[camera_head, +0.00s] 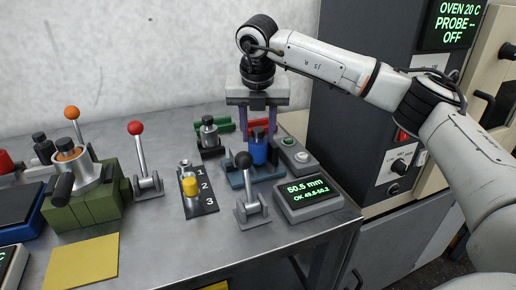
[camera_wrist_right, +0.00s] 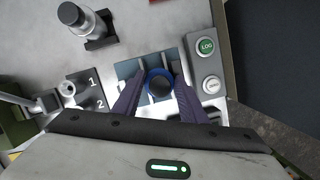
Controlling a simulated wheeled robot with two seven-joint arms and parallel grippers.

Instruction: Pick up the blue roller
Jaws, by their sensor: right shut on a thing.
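The blue roller (camera_head: 258,153) stands upright on a blue-grey block (camera_head: 236,181) on the metal bench, with a dark knob on top. My right gripper (camera_head: 258,133) reaches down from above, its purple fingers on either side of the roller. In the right wrist view the roller (camera_wrist_right: 160,86) sits between the fingertips, and the gripper (camera_wrist_right: 154,95) is shut on it. I cannot see a clear gap between the roller and the block. My left gripper is not in view.
A black-knobbed lever (camera_head: 250,208) stands just in front of the block, with a gauge display (camera_head: 309,196) reading 50.5 mm to its right. A numbered rack (camera_head: 200,203) holds a yellow piece. Red and green rollers lie behind. A dark oven cabinet (camera_head: 357,100) rises at right.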

